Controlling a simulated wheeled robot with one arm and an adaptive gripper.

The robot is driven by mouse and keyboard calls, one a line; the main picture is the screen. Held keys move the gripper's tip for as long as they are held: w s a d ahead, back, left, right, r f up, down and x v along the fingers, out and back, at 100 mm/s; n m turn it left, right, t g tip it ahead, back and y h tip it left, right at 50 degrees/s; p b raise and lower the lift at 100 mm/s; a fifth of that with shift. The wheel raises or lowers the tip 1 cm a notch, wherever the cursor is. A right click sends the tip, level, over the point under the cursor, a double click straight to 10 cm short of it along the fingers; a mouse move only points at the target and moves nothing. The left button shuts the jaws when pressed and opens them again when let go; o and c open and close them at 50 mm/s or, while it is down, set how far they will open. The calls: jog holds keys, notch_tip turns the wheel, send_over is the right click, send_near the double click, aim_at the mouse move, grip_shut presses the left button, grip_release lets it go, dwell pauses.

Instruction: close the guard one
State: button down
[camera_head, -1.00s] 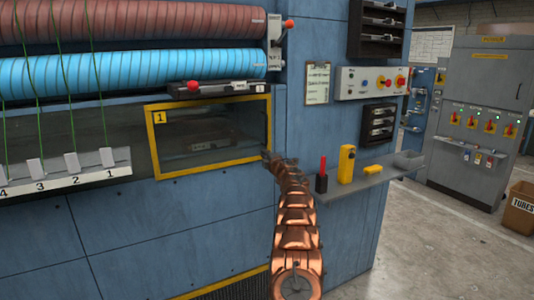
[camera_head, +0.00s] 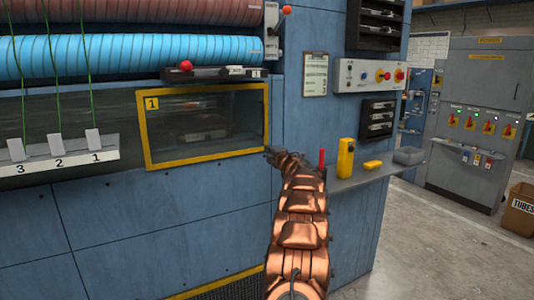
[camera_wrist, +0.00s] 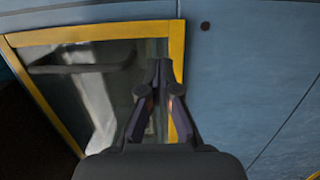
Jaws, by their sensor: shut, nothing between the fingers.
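Guard one is a clear panel in a yellow frame (camera_head: 205,159) with a "1" label, on the blue machine front at centre left in the head view. Dim parts show behind it. In the wrist view its yellow frame (camera_wrist: 90,34) fills the upper left. My gripper (camera_head: 269,150) is at the frame's lower right corner in the head view. In the wrist view my gripper (camera_wrist: 162,66) is shut and empty, its fingertips beside the right bar, overlapping the pane. I cannot tell whether they touch it, nor whether the panel sits flush.
A grey shelf (camera_head: 350,180) right of my arm holds a yellow device (camera_head: 346,158) and a red item (camera_head: 322,160). A control box (camera_head: 370,77) and clipboard (camera_head: 315,74) are above. A red-knobbed latch unit (camera_head: 215,73) sits over the guard.

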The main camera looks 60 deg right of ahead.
jog(key=b+v, duration=0.3)
jog(key=v, duration=0.5)
jog(key=shift+s+d, duration=0.2)
jog(key=shift+d, duration=0.05)
jog(key=w+a+f+m+g+y, duration=0.1)
jog(key=w+a+m+g, duration=0.3)
jog(key=a, duration=0.7)
jog(key=w+a+f+m+g, duration=0.1)
jog(key=w+a+m, duration=0.35)
jog(key=a, duration=0.75)
jog(key=s+a+f+m+g+y+p, duration=0.1)
jog(key=s+a+f+g+y, duration=0.2)
jog(key=a, duration=0.8)
jog(key=s+a+f+m+g+y, duration=0.1)
jog(key=s+a+f, duration=0.3)
jog(key=a, duration=0.7)
jog(key=s+a+f+g+y, duration=0.2)
jog(key=s+a+f, duration=0.3)
jog(key=s+a, duration=0.8)
jog(key=s+a+f+g+y, duration=0.3)
jog(key=s+a+f+g, duration=0.1)
jog(key=s+a, duration=1)
jog(key=shift+s+f+g+y+p, duration=0.3)
jog(key=shift+s+f+g+p, duration=0.1)
jog(key=shift+g, duration=0.4)
